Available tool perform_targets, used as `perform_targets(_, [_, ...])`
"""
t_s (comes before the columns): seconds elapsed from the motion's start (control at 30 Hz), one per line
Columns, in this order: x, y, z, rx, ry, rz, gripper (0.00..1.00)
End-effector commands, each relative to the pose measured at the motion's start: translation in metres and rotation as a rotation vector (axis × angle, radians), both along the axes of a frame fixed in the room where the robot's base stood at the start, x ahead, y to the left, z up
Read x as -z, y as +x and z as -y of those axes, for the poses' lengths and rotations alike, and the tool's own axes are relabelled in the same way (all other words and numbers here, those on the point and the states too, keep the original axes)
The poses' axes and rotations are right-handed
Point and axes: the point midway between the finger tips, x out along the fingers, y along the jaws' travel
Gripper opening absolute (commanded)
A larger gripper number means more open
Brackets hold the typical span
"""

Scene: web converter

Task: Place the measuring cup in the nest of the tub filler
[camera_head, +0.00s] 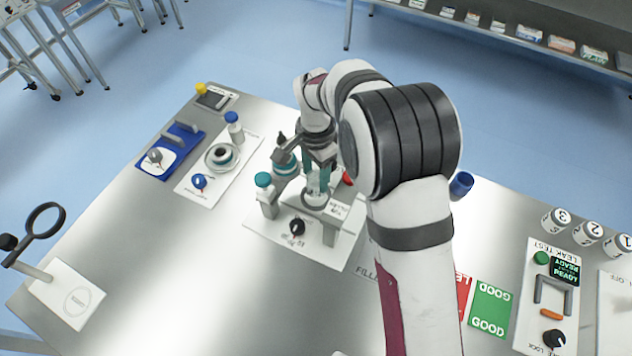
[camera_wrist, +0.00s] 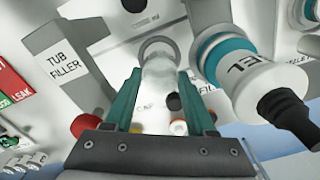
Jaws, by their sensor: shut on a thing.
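The measuring cup (camera_head: 313,184) is a clear, whitish vessel. In the wrist view the cup (camera_wrist: 160,84) stands between the two teal fingers of my gripper (camera_wrist: 160,98), which are shut on it. In the head view my gripper (camera_head: 317,178) points down over the tub filler (camera_head: 329,236). The wrist view shows the filler's block (camera_wrist: 66,58) lettered TUB FILLER on the left. A grey ring (camera_wrist: 143,46), apparently the nest, lies at the cup's far end. The cup lines up with this ring; I cannot tell whether it is seated or just above.
A teal-and-white filler head (camera_wrist: 228,66) with a black nozzle stands close right of my fingers in the wrist view. A teal-capped post (camera_head: 264,186) and black knob (camera_head: 297,227) are near the filler.

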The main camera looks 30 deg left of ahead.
Motion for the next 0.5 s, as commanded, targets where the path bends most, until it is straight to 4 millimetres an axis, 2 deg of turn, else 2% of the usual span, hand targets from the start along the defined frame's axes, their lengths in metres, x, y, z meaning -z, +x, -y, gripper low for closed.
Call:
perform_targets(0.03, [0.012,-0.001,0.001,0.001,-0.003,-0.004,0.10])
perform_targets(0.13, [0.026,-0.001,0.001,0.000,-0.003,-0.003,0.10])
perform_targets(0.5, [0.032,0.000,0.001,0.000,-0.001,-0.002,0.10])
